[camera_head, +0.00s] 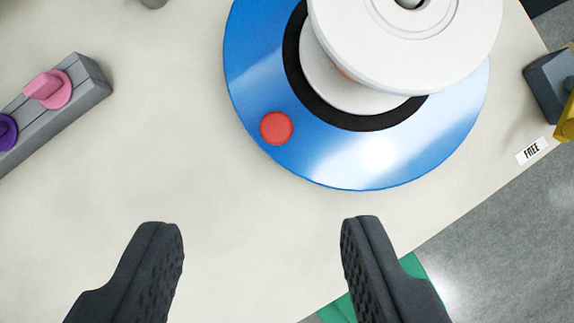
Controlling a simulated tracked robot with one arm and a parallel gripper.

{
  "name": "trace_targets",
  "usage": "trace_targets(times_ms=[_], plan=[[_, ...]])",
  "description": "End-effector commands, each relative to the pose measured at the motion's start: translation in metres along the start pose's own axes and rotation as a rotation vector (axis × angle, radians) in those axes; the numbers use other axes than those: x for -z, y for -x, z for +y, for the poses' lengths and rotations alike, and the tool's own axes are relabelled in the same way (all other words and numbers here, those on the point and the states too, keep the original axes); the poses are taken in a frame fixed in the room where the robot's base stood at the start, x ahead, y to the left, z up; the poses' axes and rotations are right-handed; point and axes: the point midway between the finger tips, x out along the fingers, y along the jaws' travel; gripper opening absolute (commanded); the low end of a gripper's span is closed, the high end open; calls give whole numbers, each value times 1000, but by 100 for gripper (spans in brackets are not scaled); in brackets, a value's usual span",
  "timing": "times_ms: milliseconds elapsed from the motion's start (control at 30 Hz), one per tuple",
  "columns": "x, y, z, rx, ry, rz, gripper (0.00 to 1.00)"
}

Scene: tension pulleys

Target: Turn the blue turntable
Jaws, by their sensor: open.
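The blue turntable (262,82) lies on the pale table at the top centre of the view. It is a round blue disc with a black ring (352,118) and a red round spot (277,128) near its lower left edge. A white spool-like pulley (420,50) stands at its middle and hides part of the disc. The top of the disc is cut off by the picture edge. My gripper (262,240) is open and empty, with its two dark fingers wide apart in the lower part of the view, below the turntable in the picture. Neither finger appears to touch it.
A grey block (60,115) with a pink knob (48,89) and a purple knob (5,132) is at the left. The table (140,180) is clear at left centre.

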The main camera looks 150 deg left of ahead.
Motion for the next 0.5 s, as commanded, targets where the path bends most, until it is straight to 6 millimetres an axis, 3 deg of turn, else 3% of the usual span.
trace_targets(times_ms=[133,500], plan=[[-10,-23,-3,-48,-25,-45,48],[-15,-48,-2,-65,-36,-59,48]])
